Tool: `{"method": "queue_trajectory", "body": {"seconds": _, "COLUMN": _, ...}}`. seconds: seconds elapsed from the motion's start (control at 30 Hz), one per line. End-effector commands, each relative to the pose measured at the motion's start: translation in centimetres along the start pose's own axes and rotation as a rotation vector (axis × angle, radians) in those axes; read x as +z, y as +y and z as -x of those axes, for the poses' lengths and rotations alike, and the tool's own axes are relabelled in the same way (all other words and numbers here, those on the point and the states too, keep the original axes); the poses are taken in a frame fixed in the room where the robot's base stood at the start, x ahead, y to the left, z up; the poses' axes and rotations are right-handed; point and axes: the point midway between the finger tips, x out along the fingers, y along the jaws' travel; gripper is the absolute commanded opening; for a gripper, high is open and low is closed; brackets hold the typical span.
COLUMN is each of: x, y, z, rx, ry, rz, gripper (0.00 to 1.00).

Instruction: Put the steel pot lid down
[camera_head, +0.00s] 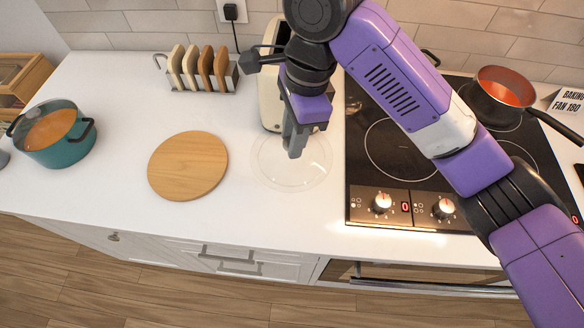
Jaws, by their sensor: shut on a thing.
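The pot lid (310,172) is a clear, see-through disc with a thin pale rim, over the white counter between the round wooden board and the stove. My gripper (293,150) points down at the lid's middle and is shut on it. The fingers hide the grip spot and any knob. I cannot tell whether the lid touches the counter or hangs just above it. No steel pot shows clearly; part of the stove is hidden behind my arm.
A round wooden board (188,166) lies left of the lid. A teal pot (62,150) stands far left. A toast rack (205,78) and a cream appliance (270,90) stand behind. The black stove (390,185) is right, with a red-lined pan (500,92). The front counter strip is clear.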

Motion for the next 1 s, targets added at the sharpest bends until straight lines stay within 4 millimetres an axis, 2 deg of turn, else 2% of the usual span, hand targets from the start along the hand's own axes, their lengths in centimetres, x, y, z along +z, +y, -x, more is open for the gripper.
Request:
{"method": "queue_trajectory", "body": {"seconds": 0.03, "x": -0.1, "y": 0.1, "z": -1.6, "rx": 0.004, "ry": -0.005, "rz": -0.003, "gripper": 0.00}}
{"method": "queue_trajectory", "body": {"seconds": 0.2, "x": -0.8, "y": 0.0, "z": -4.5, "rx": 0.001, "ry": 0.001, "rz": -0.003, "gripper": 0.00}}
{"method": "queue_trajectory", "body": {"seconds": 0.47, "x": -1.1, "y": 0.0, "z": -6.8, "rx": 0.000, "ry": 0.000, "rz": -0.003, "gripper": 0.00}}
{"method": "queue_trajectory", "body": {"seconds": 0.7, "x": -1.6, "y": 0.0, "z": -10.0, "rx": 0.000, "ry": 0.000, "rz": -0.001, "gripper": 0.00}}
{"method": "queue_trajectory", "body": {"seconds": 1.0, "x": -1.6, "y": -0.1, "z": -10.5, "rx": -0.001, "ry": 0.000, "rz": 0.000, "gripper": 0.00}}
